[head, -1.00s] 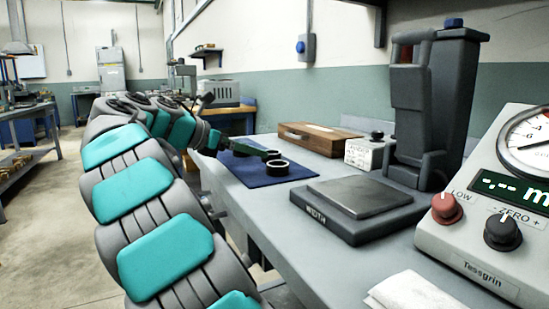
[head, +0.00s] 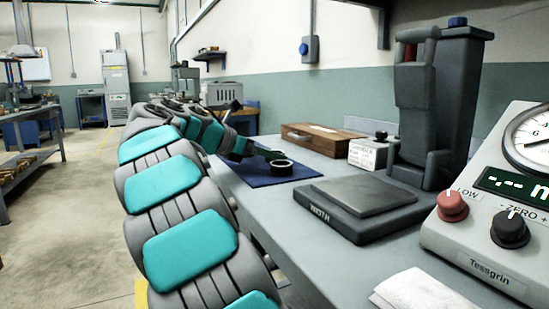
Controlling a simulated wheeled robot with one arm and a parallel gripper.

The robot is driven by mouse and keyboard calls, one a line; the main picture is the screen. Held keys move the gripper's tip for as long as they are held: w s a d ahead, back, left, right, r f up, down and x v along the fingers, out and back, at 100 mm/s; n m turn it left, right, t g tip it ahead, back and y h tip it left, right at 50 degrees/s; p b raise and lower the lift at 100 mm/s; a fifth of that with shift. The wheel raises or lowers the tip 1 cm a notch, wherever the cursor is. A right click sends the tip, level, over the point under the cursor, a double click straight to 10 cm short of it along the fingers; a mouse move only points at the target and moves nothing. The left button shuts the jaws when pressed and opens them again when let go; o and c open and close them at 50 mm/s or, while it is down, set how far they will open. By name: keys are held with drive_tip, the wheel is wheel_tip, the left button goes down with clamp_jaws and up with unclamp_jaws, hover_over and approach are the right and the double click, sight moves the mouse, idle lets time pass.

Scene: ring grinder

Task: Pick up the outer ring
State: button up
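A black ring with a light inner face (head: 281,168) lies on the blue mat (head: 252,177) on the bench. I take it to be the outer ring, though I cannot be sure. My arm reaches in from the bottom of the head view, and my gripper (head: 266,153) is small and dark over the mat, just behind and left of the ring in the picture. I cannot tell whether the gripper touches the ring, or whether its fingers are apart. Part of the mat behind the gripper is hidden.
A flat measuring stand (head: 362,197) with a tall dark column (head: 447,105) stands right of the mat. A wooden box (head: 322,139) and a small white box (head: 368,154) stand behind. A gauge unit (head: 490,215) and a white cloth (head: 422,291) are at the near right.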

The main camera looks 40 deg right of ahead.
drive_tip(key=c, duration=1)
drive_tip(key=shift+c, duration=0.2)
drive_tip(key=shift+r, duration=0.15)
